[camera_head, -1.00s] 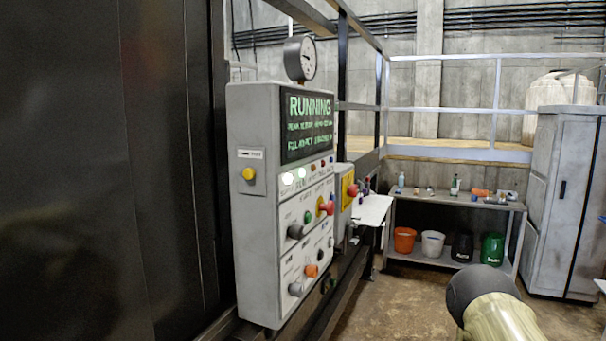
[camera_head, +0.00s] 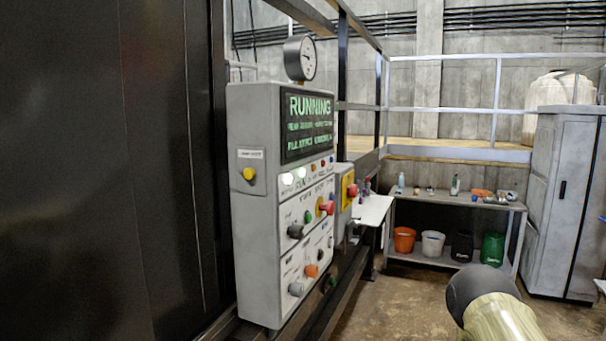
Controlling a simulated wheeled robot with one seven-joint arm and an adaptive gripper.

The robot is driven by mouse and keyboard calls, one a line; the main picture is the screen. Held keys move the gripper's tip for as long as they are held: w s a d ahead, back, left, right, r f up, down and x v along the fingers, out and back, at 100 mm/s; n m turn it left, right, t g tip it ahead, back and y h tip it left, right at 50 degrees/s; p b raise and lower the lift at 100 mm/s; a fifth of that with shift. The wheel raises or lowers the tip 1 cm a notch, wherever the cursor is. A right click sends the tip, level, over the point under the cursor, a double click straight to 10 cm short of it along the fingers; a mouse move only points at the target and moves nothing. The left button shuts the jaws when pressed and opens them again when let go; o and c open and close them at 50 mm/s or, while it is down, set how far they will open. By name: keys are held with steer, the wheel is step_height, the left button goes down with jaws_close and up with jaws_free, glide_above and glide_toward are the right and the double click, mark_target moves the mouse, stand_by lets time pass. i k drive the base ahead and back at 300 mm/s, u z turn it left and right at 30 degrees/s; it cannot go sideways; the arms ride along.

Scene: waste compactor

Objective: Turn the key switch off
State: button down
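A grey control panel (camera_head: 258,215) stands left of centre with a screen (camera_head: 307,123) that reads "RUNNING" in green. Its front carries several knobs and buttons: a dark grey knob (camera_head: 295,231), a light grey knob (camera_head: 296,289), an orange knob (camera_head: 311,271), a green button (camera_head: 308,216) and a red mushroom button (camera_head: 327,208). A yellow button (camera_head: 249,174) sits on its side face. I cannot tell which control is the key switch. My gripper is not in view; only a rounded dark and pale part, likely of my arm, shows at the lower right.
A pressure gauge (camera_head: 300,58) tops the panel. A smaller grey box (camera_head: 344,205) with a yellow plate and red button stands behind it. A shelf (camera_head: 440,199) with buckets and a grey cabinet (camera_head: 563,203) stand at the back right. Brown floor between looks open.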

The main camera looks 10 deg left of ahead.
mark_target(297, 232)
steer(key=z, duration=1.95)
steer(key=i, duration=1.15)
steer(key=u, duration=2.85)
